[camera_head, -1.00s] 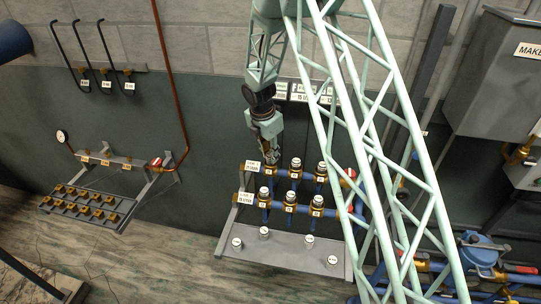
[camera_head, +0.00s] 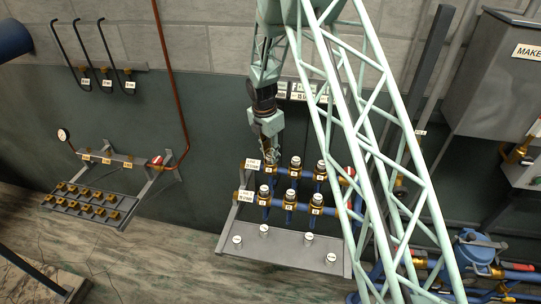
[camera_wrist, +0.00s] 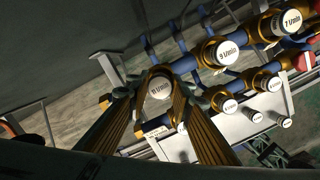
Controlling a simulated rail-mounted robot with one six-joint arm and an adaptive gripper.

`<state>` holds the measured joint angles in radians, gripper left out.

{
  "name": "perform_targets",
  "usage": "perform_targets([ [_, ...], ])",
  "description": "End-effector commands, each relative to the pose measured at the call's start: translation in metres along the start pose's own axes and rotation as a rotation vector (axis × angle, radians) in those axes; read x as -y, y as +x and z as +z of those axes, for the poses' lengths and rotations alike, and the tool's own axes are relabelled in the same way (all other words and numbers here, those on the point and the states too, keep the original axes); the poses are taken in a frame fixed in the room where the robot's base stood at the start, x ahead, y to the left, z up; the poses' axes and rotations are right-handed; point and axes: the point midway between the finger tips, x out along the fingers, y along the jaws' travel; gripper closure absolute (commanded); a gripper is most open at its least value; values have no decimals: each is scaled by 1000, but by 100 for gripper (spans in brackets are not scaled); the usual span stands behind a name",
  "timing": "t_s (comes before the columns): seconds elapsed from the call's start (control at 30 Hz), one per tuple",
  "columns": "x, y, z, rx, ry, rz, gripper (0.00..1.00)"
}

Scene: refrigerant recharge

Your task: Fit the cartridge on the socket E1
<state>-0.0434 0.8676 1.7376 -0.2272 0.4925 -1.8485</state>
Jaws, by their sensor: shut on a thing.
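My gripper (camera_head: 271,152) points down at the left end of the back row of the valve rack. In the wrist view its two ridged brass-coloured fingers (camera_wrist: 157,104) close around a white-capped cartridge (camera_wrist: 158,88). The cartridge's lower part is hidden, so I cannot tell whether it sits in a socket or hangs just above one. The back row's other two places hold capped cartridges (camera_head: 295,160) with brass collars. The front row holds three more (camera_head: 290,196). The socket tags are too small to read, so I cannot pick out E1 by its label.
A grey shelf (camera_head: 285,252) in front of the rack holds several white-capped pieces. Blue pipes (camera_head: 278,216) and neighbouring cartridges stand close to the gripper. Another rack (camera_head: 110,195) with brass fittings is at the left. The dark wall (camera_head: 215,130) lies behind.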

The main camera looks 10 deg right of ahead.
Motion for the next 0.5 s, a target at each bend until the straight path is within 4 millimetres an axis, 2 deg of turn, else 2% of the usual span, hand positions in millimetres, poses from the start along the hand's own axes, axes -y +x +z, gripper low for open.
perform_targets([
  [0.47, 0, 6, -1, 0, 0, 0, 91],
  [0.5, 0, 6, -1, 0, 0, 0, 78],
])
